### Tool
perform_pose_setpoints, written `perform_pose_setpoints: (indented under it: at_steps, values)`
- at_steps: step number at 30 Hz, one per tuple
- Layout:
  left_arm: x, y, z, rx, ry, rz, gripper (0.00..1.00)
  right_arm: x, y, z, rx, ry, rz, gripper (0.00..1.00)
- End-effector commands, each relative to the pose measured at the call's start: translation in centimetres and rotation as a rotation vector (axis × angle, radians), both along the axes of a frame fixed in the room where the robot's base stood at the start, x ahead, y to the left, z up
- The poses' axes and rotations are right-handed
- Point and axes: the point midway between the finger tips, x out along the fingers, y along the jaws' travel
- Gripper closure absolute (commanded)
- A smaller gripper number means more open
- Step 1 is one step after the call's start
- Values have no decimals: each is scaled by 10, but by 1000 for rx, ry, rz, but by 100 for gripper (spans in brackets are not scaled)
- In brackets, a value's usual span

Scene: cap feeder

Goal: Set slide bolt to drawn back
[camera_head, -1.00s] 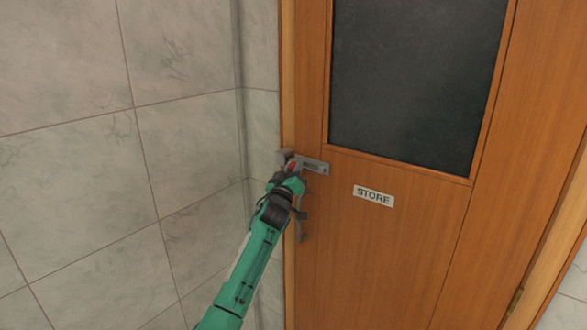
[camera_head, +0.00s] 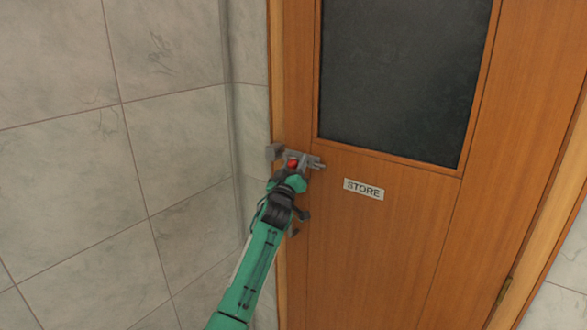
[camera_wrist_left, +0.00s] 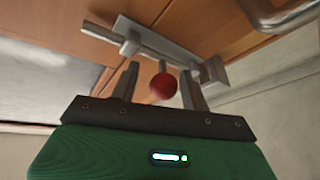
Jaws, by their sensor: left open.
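The slide bolt (camera_head: 310,161) is a grey metal fitting at the left edge of the wooden door. Its red round knob (camera_head: 292,164) shows just beyond my left gripper (camera_head: 290,172). In the left wrist view, the open fingers of my left gripper (camera_wrist_left: 160,88) stand on either side of the red knob (camera_wrist_left: 164,86), with visible gaps. The bolt's plate (camera_wrist_left: 165,45) lies behind it, and a rod sticks out past the plate's left end there. A grey keeper block (camera_wrist_left: 213,74) is at the other end. My right gripper is not in view.
The door carries a STORE sign (camera_head: 363,189) and a dark window panel (camera_head: 400,75). A grey door handle (camera_wrist_left: 285,18) is close by in the left wrist view. A tiled wall (camera_head: 70,170) stands left of the door frame.

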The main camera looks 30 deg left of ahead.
Motion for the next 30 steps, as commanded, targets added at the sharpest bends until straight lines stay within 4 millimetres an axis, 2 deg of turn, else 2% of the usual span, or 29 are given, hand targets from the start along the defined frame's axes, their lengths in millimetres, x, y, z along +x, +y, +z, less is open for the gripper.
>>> perform_pose_setpoints:
  at_steps: [5, 8, 18, 24, 30]
  values:
    - [-9, -2, -5, 1, -1, 1, 54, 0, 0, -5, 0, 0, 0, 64]
    - [-22, -6, -11, 0, 0, -1, 54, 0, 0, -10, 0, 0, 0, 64]
    - [-83, -24, -35, 0, -1, -1, 54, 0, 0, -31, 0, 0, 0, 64]
    - [-112, -32, -45, 0, 0, -2, 54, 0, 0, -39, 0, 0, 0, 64]
    - [-124, -36, -48, 0, 1, -2, 54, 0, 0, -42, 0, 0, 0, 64]
